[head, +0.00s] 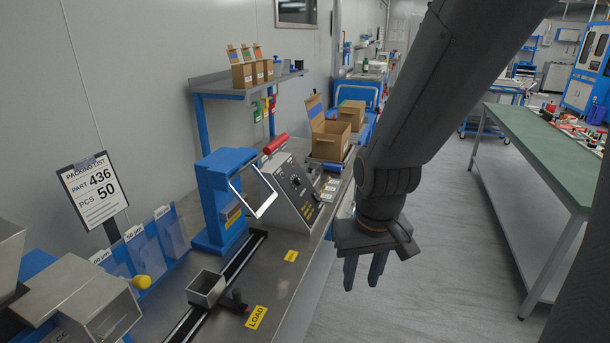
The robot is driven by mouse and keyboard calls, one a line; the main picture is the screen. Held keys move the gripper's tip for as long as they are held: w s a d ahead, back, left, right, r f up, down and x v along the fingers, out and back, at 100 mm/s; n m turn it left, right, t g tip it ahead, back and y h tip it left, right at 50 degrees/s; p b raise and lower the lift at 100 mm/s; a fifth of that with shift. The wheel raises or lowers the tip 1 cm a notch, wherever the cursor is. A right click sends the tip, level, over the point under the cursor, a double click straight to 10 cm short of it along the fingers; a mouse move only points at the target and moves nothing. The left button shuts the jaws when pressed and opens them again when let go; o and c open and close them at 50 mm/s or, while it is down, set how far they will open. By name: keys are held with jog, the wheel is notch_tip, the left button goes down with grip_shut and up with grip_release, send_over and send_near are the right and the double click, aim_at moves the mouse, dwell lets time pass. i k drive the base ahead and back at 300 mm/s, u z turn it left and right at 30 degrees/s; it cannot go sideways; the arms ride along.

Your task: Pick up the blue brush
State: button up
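I cannot make out a blue brush anywhere in the head view. My gripper (364,275) hangs from the dark arm and points down, right of the steel bench's edge and over the grey floor. Its blue-grey fingers stand apart with a narrow gap between them, and I see nothing held there. The arm hides part of the room behind it.
The steel bench (285,268) on the left carries a blue press (222,195), a sloped control box (290,190), a small metal bin (206,288) and an open carton (328,138). A green-topped table (540,140) with small red and white items stands right. Floor between is clear.

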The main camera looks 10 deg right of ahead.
aim_at(337, 169)
jog(key=u, duration=0.35)
jog(key=k, duration=0.4)
jog(key=z, duration=0.5)
jog(key=i, duration=0.75)
jog(key=z, duration=1)
jog(key=i, duration=0.9)
jog(key=u, duration=0.4)
jog(key=i, duration=0.85)
jog(key=u, duration=1.1)
jog(key=i, duration=0.4)
jog(key=u, duration=0.35)
